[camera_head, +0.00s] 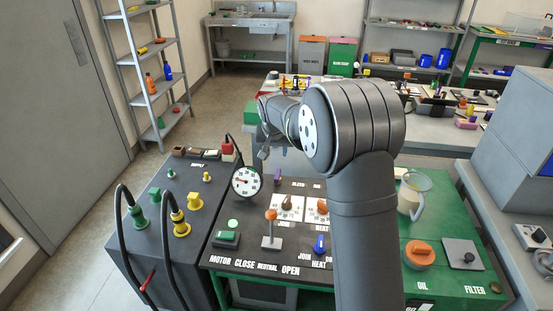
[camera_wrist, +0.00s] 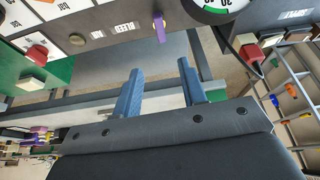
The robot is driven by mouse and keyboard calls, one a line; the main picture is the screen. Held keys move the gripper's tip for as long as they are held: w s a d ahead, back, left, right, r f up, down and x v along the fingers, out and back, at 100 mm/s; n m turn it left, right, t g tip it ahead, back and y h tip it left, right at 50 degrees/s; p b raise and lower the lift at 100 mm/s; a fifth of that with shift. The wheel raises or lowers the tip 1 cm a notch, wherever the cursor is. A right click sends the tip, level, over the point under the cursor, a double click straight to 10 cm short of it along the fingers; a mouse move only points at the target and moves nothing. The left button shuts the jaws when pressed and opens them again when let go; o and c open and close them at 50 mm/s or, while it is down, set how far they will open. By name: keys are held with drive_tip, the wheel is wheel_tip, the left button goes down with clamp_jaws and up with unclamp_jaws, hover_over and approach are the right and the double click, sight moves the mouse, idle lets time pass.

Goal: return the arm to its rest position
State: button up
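My arm rises over the fusion cart in the head view, bends at a large dark elbow and reaches away over the cart's back edge. My gripper (camera_wrist: 160,68) shows in the wrist view as two blue fingers held apart, with nothing between them. The fingers touch nothing that I can see. The cart's control panel (camera_head: 235,259) lies below, with a pressure gauge (camera_head: 247,181), which also shows in the wrist view (camera_wrist: 213,8), and a purple lever (camera_wrist: 159,27).
An orange-knobbed lever (camera_head: 271,228) stands upright on the panel. Black hoses arch over yellow (camera_head: 180,224) and green (camera_head: 137,217) fittings at left. A jug (camera_head: 411,194) and an orange cap (camera_head: 419,254) are on the green right side. A cluttered table (camera_head: 440,134) stands behind.

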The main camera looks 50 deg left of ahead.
sight(278, 174)
drive_tip(key=shift+v, duration=0.85)
drive_tip(key=shift+f, duration=0.1)
drive_tip(key=x, duration=1.7)
drive_tip(key=shift+w+a, duration=0.1)
drive_tip(key=shift+w, duration=0.05)
drive_tip(key=shift+f, duration=0.1)
drive_tip(key=shift+w, duration=0.1)
drive_tip(key=shift+n, duration=0.5)
drive_tip(key=shift+n+g+y, duration=0.25)
drive_tip(key=shift+n+g, duration=0.3)
drive_tip(key=shift+n, duration=0.85)
drive_tip(key=shift+n+g+y, duration=0.25)
drive_tip(key=shift+n+g, duration=0.3)
drive_tip(key=shift+n, duration=0.85)
